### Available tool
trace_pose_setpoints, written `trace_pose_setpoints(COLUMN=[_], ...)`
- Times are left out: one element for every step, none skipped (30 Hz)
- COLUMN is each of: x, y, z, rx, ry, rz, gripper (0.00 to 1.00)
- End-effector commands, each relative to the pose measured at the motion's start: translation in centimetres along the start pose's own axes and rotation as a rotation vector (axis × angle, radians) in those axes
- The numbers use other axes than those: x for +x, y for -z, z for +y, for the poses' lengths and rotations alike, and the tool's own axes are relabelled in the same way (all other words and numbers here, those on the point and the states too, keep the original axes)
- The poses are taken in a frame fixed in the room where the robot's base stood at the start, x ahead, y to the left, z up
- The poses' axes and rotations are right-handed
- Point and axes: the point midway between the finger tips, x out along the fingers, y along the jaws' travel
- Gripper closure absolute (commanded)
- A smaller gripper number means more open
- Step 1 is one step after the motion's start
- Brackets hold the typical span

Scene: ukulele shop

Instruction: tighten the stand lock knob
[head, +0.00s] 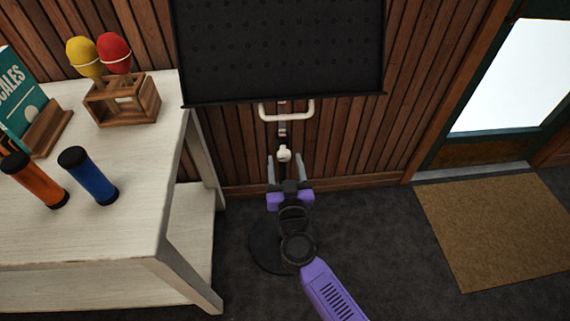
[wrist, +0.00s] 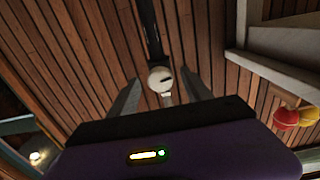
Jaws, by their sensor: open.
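The stand has a black perforated desk (head: 280,50), a pale U-shaped handle (head: 310,110) and a dark pole; the pole also shows in the wrist view (wrist: 150,30). The lock knob is a small round cream knob (head: 284,153) on the pole below the handle. In the wrist view the knob (wrist: 157,76) faces me with a dark slanted mark on it. My gripper (head: 285,160) is open, its grey fingers apart on the left and right of the knob. In the wrist view the fingers (wrist: 160,88) flank it at a lower level; contact cannot be told.
A whitish wooden table (head: 120,230) stands at left, with a blue shaker (head: 88,176), an orange shaker (head: 36,182), maracas in a wooden holder (head: 122,100) and a teal book (head: 18,100). A brown mat (head: 500,230) lies right by the door. Floor between is clear.

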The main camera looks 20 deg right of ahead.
Motion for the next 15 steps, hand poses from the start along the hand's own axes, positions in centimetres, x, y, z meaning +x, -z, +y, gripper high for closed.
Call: trace_pose_setpoints(x=[0.29, 0.39, 0.48, 0.51, 0.53, 0.53, 0.52, 0.51, 0.50, 0.50, 0.50, 0.49, 0.49, 0.48, 0.48], y=[-0.05, -0.02, 0.01, 0.03, 0.04, 0.05, 0.05, 0.05, 0.05, 0.05, 0.05, 0.05, 0.05, 0.04, 0.05], z=[0.02, 0.03, 0.02, 0.03, 0.03, 0.03, 0.03, 0.03, 0.03, 0.02, 0.02, 0.02, 0.02, 0.02, 0.02], rx=[0.000, 0.001, 0.001, 0.001, 0.001, 0.001, 0.001, 0.001, 0.001, 0.001, 0.001, 0.001, 0.001, 0.001, 0.001], ry=[-0.001, -0.001, -0.001, -0.001, 0.000, 0.000, 0.000, 0.000, 0.000, 0.000, 0.000, 0.000, 0.000, 0.000, 0.000], rz=[0.000, 0.000, 0.000, 0.000, 0.000, 0.000, 0.000, 0.000, 0.000, 0.000, 0.000, 0.000, 0.000, 0.000, 0.000], gripper=[0.43, 0.43, 0.43, 0.43, 0.43, 0.43, 0.43, 0.43, 0.43, 0.43, 0.48, 0.56, 0.62, 0.68, 0.76])
